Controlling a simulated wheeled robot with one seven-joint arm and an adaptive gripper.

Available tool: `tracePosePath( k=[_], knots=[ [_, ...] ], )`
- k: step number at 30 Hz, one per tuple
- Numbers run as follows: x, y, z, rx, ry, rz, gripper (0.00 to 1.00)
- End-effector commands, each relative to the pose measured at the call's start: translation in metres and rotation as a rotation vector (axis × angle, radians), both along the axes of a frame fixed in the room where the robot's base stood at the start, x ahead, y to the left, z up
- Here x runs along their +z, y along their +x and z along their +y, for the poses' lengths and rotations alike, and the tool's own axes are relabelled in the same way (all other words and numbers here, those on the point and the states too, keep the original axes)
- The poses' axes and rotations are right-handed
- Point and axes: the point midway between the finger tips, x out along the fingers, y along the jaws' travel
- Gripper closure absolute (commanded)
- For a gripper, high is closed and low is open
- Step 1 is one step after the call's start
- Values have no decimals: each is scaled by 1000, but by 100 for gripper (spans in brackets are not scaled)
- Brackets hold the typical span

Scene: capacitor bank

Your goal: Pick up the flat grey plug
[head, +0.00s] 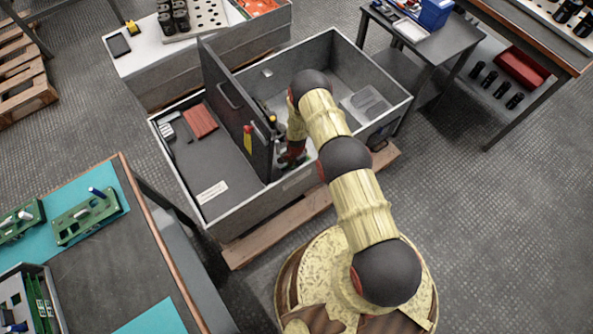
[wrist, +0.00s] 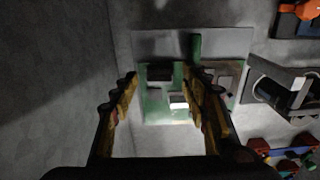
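My gripper (wrist: 166,80) is open in the wrist view, its two dark and yellow fingers apart with nothing held between them. Beyond and between the fingertips lies a green board (wrist: 154,103) with dark and pale parts on it, beside a flat grey plate (wrist: 222,40). A grey bracket-like piece (wrist: 292,88) lies to the right. I cannot tell for certain which grey piece is the flat grey plug. In the head view my gripper (head: 292,153) is down inside the right compartment of a grey bin (head: 222,232), partly hidden by my arm and the divider.
An upright divider (head: 235,100) splits the bin. The left compartment holds a red-brown block (head: 200,121); the right one has a clear-grey tray (head: 368,103) at its far right. In the wrist view, coloured parts (wrist: 285,155) and an orange piece (wrist: 300,9) lie right; a bare wall is left.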

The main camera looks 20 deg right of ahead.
Motion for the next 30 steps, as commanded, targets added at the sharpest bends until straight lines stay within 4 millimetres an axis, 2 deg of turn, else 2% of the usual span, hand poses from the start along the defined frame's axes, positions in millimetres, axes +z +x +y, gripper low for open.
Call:
tracePosePath(
  k=[14,21,26,30],
  knots=[
    [0,0,0,0,0,1,83],
    [2,0,0,0,0,0,83],
    [22,1,0,0,0,-2,86],
    [51,2,0,0,0,-2,86]
  ],
)
